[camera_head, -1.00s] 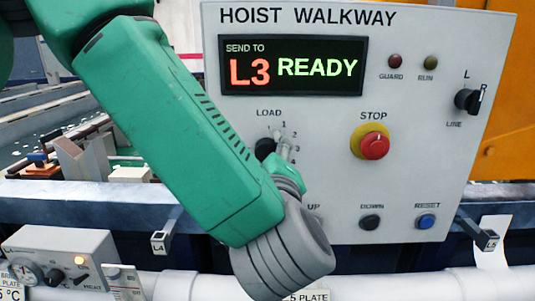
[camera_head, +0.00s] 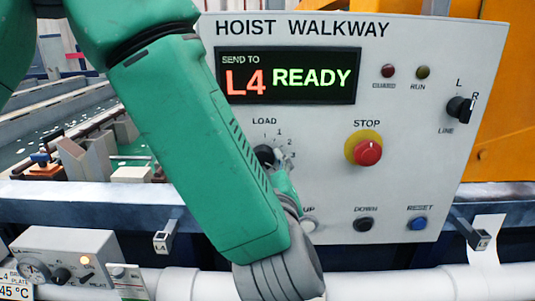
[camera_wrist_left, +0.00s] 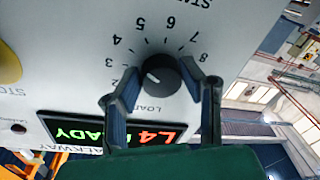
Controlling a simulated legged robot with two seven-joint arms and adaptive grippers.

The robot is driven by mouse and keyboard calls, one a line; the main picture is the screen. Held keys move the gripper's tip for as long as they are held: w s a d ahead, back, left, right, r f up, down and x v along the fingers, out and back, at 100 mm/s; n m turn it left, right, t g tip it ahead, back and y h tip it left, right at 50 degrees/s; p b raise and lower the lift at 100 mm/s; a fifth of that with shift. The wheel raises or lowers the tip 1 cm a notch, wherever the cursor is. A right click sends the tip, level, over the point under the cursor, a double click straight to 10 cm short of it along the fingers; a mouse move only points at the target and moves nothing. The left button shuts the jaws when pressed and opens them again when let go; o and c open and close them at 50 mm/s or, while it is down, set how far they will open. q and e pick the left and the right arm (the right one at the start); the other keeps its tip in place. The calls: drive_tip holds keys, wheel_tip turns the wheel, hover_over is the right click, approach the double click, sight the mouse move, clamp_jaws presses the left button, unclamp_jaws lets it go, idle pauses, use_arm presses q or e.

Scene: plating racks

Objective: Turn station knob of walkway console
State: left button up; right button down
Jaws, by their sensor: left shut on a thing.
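The walkway console (camera_head: 320,30) is a pale panel headed HOIST WALKWAY. Its display (camera_head: 288,77) reads SEND TO L4 READY. The station knob (camera_head: 264,154) is black and round, under the display, partly hidden by my left arm in the head view. In the left wrist view the knob (camera_wrist_left: 157,77) sits within a ring of numbers, which appears upside down. My left gripper (camera_wrist_left: 160,80) has one finger on each side of the knob and is shut on it. In the head view my left gripper (camera_head: 278,172) is mostly hidden behind its wrist. My right gripper is not in view.
A red STOP button (camera_head: 368,152) on a yellow base is right of the knob. A LINE switch (camera_head: 459,109) is at the far right. UP (camera_head: 309,224), DOWN (camera_head: 364,224) and RESET (camera_head: 416,224) buttons run below. A white pipe (camera_head: 390,282) crosses in front.

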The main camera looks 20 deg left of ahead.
use_arm(q)
drive_tip(key=shift+r, duration=0.35)
drive_tip(key=o, duration=1)
drive_tip(key=shift+w, duration=0.1)
drive_tip(key=shift+o, duration=0.7)
drive_tip(key=shift+f, duration=0.15)
drive_tip(key=v, duration=1.2)
drive_tip(key=shift+f, duration=0.1)
